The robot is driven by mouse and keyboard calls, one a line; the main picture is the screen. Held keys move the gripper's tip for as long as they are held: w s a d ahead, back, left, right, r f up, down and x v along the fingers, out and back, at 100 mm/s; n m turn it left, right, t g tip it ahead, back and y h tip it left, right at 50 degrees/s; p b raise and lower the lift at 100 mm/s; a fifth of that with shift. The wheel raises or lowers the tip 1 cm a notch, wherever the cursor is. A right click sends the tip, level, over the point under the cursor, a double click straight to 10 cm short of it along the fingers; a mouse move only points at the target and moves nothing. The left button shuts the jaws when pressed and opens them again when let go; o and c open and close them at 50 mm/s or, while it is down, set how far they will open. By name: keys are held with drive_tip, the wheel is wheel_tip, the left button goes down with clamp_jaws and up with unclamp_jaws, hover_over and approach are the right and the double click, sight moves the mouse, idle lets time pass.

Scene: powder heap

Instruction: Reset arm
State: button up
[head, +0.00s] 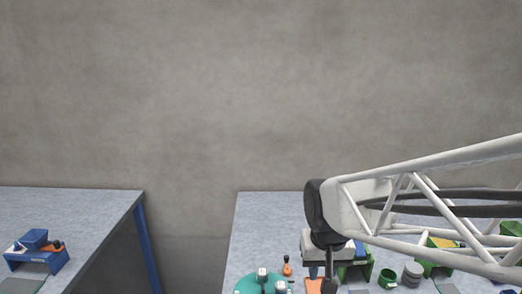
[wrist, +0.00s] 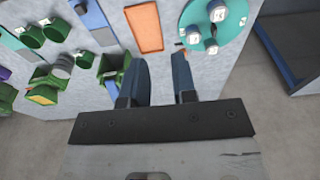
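My gripper (wrist: 160,62) shows in the wrist view with its two blue-grey fingers apart. Only bare grey table shows between them, so it is open and empty. It hangs over the table near an orange tray (wrist: 146,28), which lies just beyond the fingers. In the head view my arm reaches in from the right, and my gripper is mostly hidden or cut off at the bottom edge.
A teal round stand (wrist: 236,14) with several white-capped containers is close beyond the right finger. Green bins and cups (wrist: 32,37) crowd the left of the wrist view. A separate table (head: 80,214) at left holds a blue stand (head: 38,258), across a gap.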

drive_tip(key=s+d+r, duration=0.1)
drive_tip(key=s+d, duration=0.2)
drive_tip(key=s, duration=0.3)
drive_tip(key=s+d+r+t, duration=0.1)
drive_tip(key=s+d, duration=0.1)
drive_tip(key=s, duration=0.4)
drive_tip(key=shift+d+r, duration=0.4)
drive_tip(key=shift+c, duration=0.3)
